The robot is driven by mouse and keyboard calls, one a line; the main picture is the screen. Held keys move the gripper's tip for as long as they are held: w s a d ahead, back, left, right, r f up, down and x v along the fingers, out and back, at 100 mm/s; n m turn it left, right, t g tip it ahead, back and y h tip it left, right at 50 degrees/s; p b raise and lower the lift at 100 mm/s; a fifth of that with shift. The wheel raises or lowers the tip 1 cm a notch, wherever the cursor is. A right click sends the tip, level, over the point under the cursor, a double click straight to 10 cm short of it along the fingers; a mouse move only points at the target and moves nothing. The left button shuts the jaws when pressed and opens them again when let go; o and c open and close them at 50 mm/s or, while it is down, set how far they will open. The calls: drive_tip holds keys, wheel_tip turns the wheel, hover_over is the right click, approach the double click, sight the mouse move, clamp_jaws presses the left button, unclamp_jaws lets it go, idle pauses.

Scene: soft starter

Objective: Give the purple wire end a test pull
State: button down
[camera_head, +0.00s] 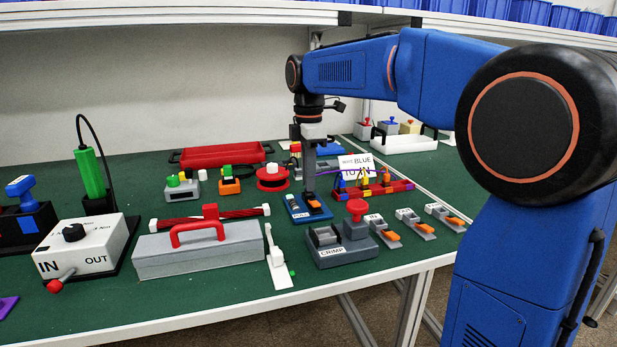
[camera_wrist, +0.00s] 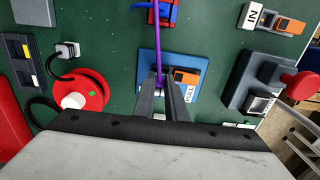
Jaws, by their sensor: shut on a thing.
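My gripper (camera_head: 311,190) reaches straight down over the blue pull fixture (camera_head: 298,213), which is marked PULL and has an orange lever (camera_head: 315,207). In the wrist view, my gripper (camera_wrist: 160,84) is shut on the end of the purple wire (camera_wrist: 156,45), just above the fixture plate (camera_wrist: 146,58). The orange lever (camera_wrist: 186,77) is right beside the fingers. The wire runs away from the jaws to a red and blue holder (camera_wrist: 163,14). In the head view the purple wire (camera_head: 345,172) passes in front of a card. The fingers partly hide the wire tip and the fixture's socket.
A grey CRIMP station (camera_head: 340,250) with a red knob stands in front right of the fixture. A red spool (camera_head: 272,178) stands to its left, and a white card (camera_head: 356,163) behind. Small orange-lever blocks (camera_head: 409,222) line the right front. Some green mat is bare.

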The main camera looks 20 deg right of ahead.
drive_tip(key=c, duration=1.7)
unclamp_jaws()
